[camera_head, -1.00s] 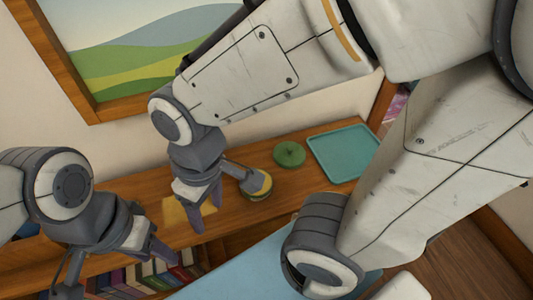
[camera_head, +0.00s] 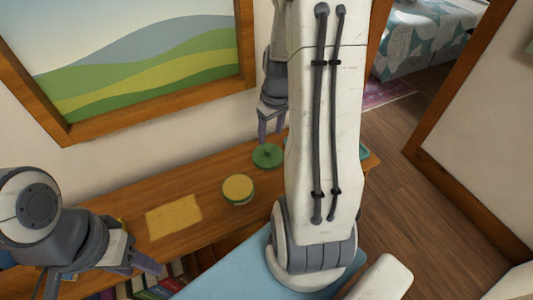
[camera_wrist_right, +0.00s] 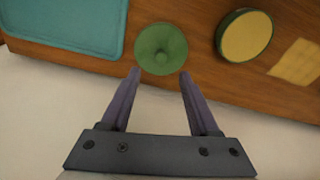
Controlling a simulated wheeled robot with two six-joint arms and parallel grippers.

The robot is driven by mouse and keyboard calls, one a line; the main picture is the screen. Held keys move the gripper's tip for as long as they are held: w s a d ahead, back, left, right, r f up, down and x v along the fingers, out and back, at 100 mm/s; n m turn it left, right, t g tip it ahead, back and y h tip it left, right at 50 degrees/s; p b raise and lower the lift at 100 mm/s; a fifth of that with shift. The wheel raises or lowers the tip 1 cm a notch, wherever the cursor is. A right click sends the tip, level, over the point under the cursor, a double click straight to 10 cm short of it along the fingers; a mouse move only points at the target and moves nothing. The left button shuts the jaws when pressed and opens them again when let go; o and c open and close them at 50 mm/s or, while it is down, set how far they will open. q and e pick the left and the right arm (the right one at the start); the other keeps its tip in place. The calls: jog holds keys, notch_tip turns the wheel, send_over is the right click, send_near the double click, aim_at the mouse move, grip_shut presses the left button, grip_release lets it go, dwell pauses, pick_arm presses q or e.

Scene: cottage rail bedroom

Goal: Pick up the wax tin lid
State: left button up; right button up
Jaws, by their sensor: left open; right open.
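The wax tin lid, a round green disc with a small central knob, lies on the wooden shelf top in the head view (camera_head: 267,156) and in the right wrist view (camera_wrist_right: 161,42). My right gripper (camera_wrist_right: 160,73) is open and empty, with its fingertips close to the lid's near edge; the lid is not clasped. In the head view the right gripper (camera_head: 271,138) hangs just above and behind the lid. The round wax tin (camera_head: 238,188), with yellow wax showing, stands apart to the lid's left. My left gripper (camera_head: 142,272) is open and empty at the lower left.
A yellow cloth (camera_head: 173,216) lies flat left of the tin. A teal tray (camera_wrist_right: 65,25) lies beside the lid, mostly hidden by my right arm in the head view. Books (camera_head: 150,287) stand below the shelf top (camera_head: 215,222). The wall with a framed picture (camera_head: 150,70) rises behind.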

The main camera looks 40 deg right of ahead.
aim_at(268, 149)
jog(key=f, duration=0.5)
jog(key=w+f+p, duration=0.1)
jog(key=f, duration=0.1)
jog(key=shift+f, duration=0.15)
grip_shut()
